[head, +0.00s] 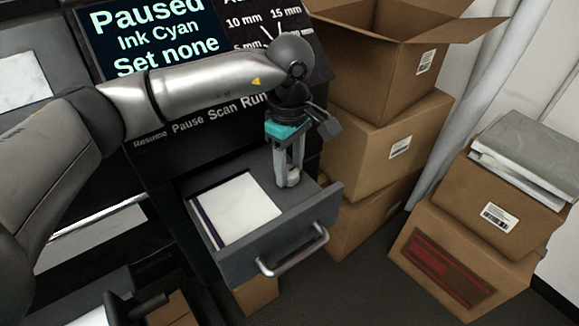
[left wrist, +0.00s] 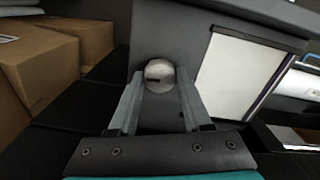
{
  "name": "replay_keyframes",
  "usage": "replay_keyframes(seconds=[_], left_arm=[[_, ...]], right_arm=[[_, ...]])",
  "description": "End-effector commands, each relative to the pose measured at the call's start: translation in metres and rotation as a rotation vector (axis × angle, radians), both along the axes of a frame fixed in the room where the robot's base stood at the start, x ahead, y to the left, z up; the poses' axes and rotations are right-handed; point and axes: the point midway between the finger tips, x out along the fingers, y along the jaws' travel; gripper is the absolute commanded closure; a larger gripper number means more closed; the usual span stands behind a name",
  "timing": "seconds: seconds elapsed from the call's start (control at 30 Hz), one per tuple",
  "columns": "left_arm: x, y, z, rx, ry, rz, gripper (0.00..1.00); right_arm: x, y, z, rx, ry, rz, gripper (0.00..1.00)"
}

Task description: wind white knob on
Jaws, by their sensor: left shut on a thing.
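The white knob (left wrist: 160,74) is a round, pale grey-white disc with a short dark mark. In the left wrist view it sits between the fingertips, over the dark grey surface of the open drawer (head: 275,240). In the head view only a bit of the knob (head: 293,178) shows between the fingers. My left gripper (head: 289,180) points down at the drawer's back right part and is shut on the knob. It also shows in the left wrist view (left wrist: 160,95). Whether the knob touches the surface below is hidden. My right gripper is not in view.
A white sheet (head: 238,210) lies in the drawer, left of my gripper. The drawer has a metal handle (head: 288,252) in front. A panel (head: 150,40) above reads "Paused, Ink Cyan, Set none". Cardboard boxes (head: 380,140) are stacked close on the right.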

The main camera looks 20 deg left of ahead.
Motion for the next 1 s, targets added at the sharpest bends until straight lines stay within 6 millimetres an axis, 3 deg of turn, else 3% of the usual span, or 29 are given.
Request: replay_keyframes(seconds=[0.27, 0.3, 0.53, 0.83, 1.0], left_arm=[[0.0, 0.0, 0.001, -0.002, -0.001, 0.001, 1.0], [0.0, 0.0, 0.001, -0.002, -0.001, 0.001, 0.47], [0.0, 0.0, 0.001, -0.001, -0.001, 0.001, 0.21], [0.0, 0.0, 0.003, -0.001, -0.001, 0.001, 0.21], [0.001, 0.0, 0.025, -0.002, -0.006, 0.001, 0.21]], right_arm=[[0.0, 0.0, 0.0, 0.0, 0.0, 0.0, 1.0], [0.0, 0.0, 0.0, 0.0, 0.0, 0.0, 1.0], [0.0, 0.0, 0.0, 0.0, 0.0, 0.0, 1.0], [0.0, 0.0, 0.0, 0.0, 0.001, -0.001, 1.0], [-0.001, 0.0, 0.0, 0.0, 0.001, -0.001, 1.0]])
